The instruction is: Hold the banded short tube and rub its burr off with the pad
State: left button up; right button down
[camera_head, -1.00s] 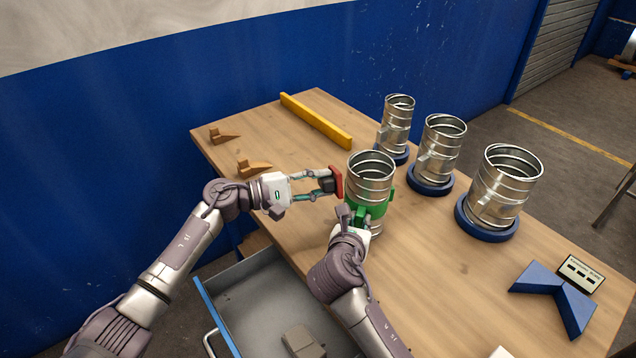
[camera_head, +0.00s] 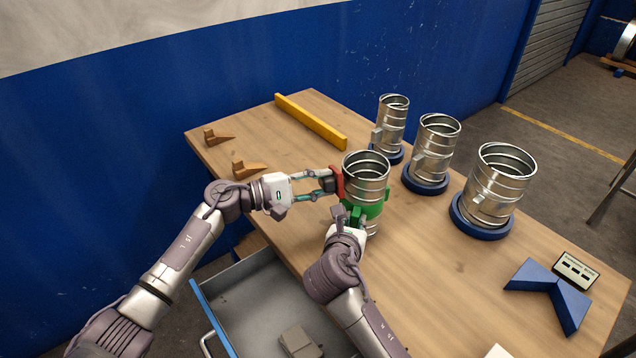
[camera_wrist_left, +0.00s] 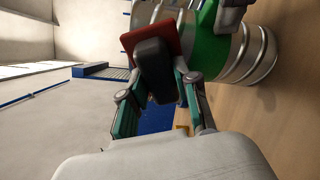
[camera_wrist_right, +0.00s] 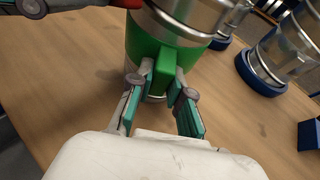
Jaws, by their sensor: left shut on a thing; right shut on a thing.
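The short tube (camera_head: 366,172) is ribbed metal with a green band (camera_head: 375,207) around it, and it is upright at the table's near left part. My right gripper (camera_head: 353,217) is shut on a green tab of the band, seen close in the right wrist view (camera_wrist_right: 163,85). My left gripper (camera_head: 322,185) is shut on the dark back of the pad (camera_wrist_left: 155,68). The pad's red face (camera_head: 337,182) is against or very near the tube's left side. The burr cannot be made out. I cannot tell whether the tube's bottom touches the table.
Three other metal tubes (camera_head: 391,125) (camera_head: 435,148) (camera_head: 497,185) stand on blue round bases along the far right. A yellow bar (camera_head: 310,121) and two brown wedges (camera_head: 217,137) lie at the back left. A blue V-shaped block (camera_head: 553,290) is at right. An open drawer (camera_head: 253,304) is below the front edge.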

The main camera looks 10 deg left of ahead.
pick_arm(q)
jog(key=shift+w+d, duration=0.15)
jog(key=shift+d, duration=0.25)
jog(key=shift+r, duration=0.15)
jog(key=shift+r, duration=1.65)
jog(key=shift+d+r, duration=0.1)
jog(key=shift+r, duration=0.15)
jog(key=shift+f, duration=0.1)
jog(key=shift+f, duration=2)
pick_arm(e)
jog(key=shift+a, duration=0.15)
pick_arm(q)
jog(key=shift+w+v, duration=0.15)
jog(key=shift+v, duration=1.4)
jog(key=shift+w+v, duration=0.15)
jog(key=shift+v, duration=1.4)
jog(key=shift+a, duration=0.2)
